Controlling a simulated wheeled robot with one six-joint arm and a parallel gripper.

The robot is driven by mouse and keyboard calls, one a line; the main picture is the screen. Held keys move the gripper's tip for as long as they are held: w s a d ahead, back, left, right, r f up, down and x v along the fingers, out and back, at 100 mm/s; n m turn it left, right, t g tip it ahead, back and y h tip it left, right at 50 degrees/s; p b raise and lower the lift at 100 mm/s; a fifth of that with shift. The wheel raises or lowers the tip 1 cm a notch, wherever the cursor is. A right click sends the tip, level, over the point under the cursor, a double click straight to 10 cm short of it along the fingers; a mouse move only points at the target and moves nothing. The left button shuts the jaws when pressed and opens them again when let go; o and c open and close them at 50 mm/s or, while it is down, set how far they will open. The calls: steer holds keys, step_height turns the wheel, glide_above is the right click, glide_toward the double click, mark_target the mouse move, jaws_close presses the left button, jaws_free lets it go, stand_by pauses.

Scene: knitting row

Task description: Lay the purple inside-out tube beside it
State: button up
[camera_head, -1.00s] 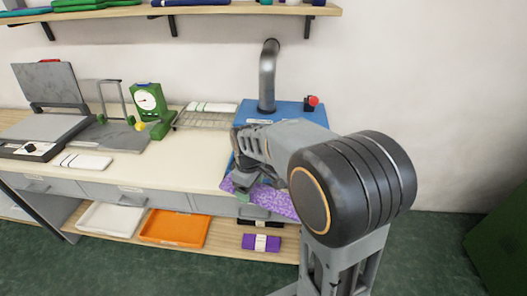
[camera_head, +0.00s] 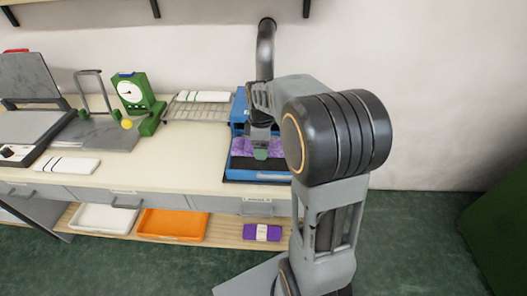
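A speckled purple tube (camera_head: 242,146) lies inside the blue machine (camera_head: 240,174) at the right end of the worktop, partly hidden by my arm. My gripper (camera_head: 260,154) points down at the purple tube, its greenish tips at or just above the fabric. The arm hides much of it, so I cannot tell whether the fingers are open or shut on the tube. I also cannot tell whether the tube is inside out. A white striped tube (camera_head: 204,97) lies on the wire rack (camera_head: 195,113) left of the machine.
Another white striped piece (camera_head: 67,165) lies on the worktop (camera_head: 165,165) by the flat press. A green dial scale (camera_head: 135,95) stands behind. On the lower shelf are a white tray (camera_head: 105,219), an orange tray (camera_head: 172,225) and a folded purple bundle (camera_head: 262,232). The front middle worktop is clear.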

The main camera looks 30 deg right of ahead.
steer(key=shift+w+d+f, duration=0.35)
steer(key=shift+w+f, duration=0.05)
steer(key=shift+f, duration=0.25)
steer(key=shift+w+d+f, duration=0.35)
steer(key=shift+f, duration=0.3)
steer(key=shift+w+d+f, duration=0.1)
steer(key=shift+f, duration=1.6)
steer(key=shift+f+b, duration=0.4)
steer(key=shift+f, duration=0.2)
